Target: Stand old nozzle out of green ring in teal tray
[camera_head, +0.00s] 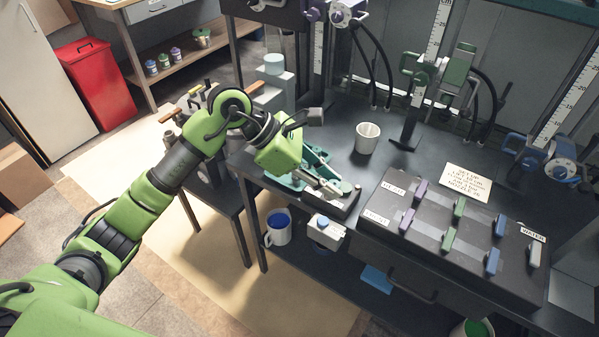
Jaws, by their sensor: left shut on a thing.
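My left gripper (321,178) is over the near left corner of the dark workbench, below my green wrist. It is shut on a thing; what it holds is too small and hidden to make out. Teal surfaces, which look like the teal tray (283,181), show beneath and around the gripper, largely covered by it. The green spindle (458,68) stands on the middle post at the back of the bench, well apart from the gripper. I cannot make out a nozzle in its green ring. My right gripper is not in view.
A white cup (367,138) stands behind the gripper. A control box (440,268) with coloured levers fills the right front. The purple spindle (340,13) and blue spindle (530,155) flank the green one.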

